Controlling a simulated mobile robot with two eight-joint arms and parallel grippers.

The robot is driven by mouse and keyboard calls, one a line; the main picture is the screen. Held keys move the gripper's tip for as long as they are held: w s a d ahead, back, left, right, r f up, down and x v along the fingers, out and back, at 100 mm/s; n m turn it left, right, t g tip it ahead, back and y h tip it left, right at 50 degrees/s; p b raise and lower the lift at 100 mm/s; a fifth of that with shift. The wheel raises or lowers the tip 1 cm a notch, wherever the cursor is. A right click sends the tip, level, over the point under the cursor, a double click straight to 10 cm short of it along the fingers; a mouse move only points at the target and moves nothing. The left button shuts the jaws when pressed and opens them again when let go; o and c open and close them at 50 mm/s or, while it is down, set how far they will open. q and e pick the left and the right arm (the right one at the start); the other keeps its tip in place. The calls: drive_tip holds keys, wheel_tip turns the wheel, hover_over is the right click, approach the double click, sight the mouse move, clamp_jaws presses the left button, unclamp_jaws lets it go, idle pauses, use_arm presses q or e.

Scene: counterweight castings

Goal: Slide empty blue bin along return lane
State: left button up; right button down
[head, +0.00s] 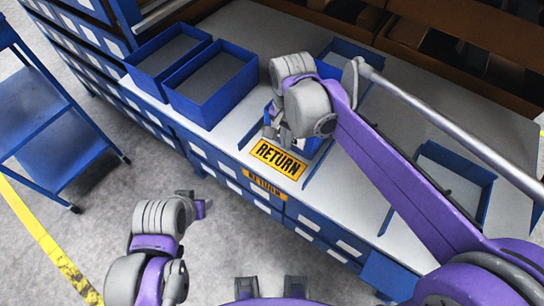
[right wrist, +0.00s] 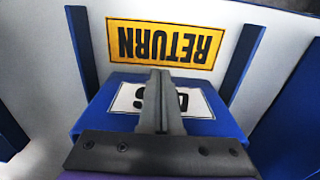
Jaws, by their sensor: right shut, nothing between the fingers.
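The blue bin (head: 313,146) sits in the return lane, mostly hidden by my right gripper and arm in the head view. In the right wrist view the bin (right wrist: 205,127) has a white label, partly covered by the fingers; its inside does not show. My right gripper (head: 274,131) is shut and empty at the bin; the wrist view shows its closed fingers (right wrist: 162,78) over the label. I cannot tell whether they touch it. The yellow RETURN sign (head: 278,158) lies at the lane's front end. My left gripper (head: 200,205) is low over the floor, its jaws unclear.
Blue rails (right wrist: 85,48) (right wrist: 243,66) flank the lane. Two blue trays (head: 212,86) (head: 168,58) stand to its left on the counter. Another blue tray (head: 450,180) is at the right. A blue cart (head: 60,140) stands on the floor at the left.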

drive_tip(key=w+d, duration=0.3)
drive_tip(key=w, duration=0.2)
drive_tip(key=w+d+p, duration=0.1)
drive_tip(key=w+d, duration=0.3)
drive_tip(key=w, duration=0.1)
drive_tip(key=w+d, duration=0.4)
drive_tip(key=w, duration=0.1)
drive_tip(key=shift+w+d, duration=0.1)
drive_tip(key=shift+w, duration=0.05)
drive_tip(key=s+a, duration=0.6)
drive_tip(key=s, duration=0.2)
drive_tip(key=s+a+b, duration=0.1)
drive_tip(key=s+a, duration=0.5)
drive_tip(key=s, duration=0.2)
drive_tip(key=s+a, duration=0.5)
drive_tip(key=s, duration=0.3)
drive_tip(key=shift+s+a+b, duration=0.2)
drive_tip(key=shift+a+b, duration=0.15)
drive_tip(key=shift+a, duration=0.05)
drive_tip(key=shift+s+a+r, duration=0.2)
drive_tip(key=shift+s+r, duration=0.05)
drive_tip(key=shift+s, duration=0.05)
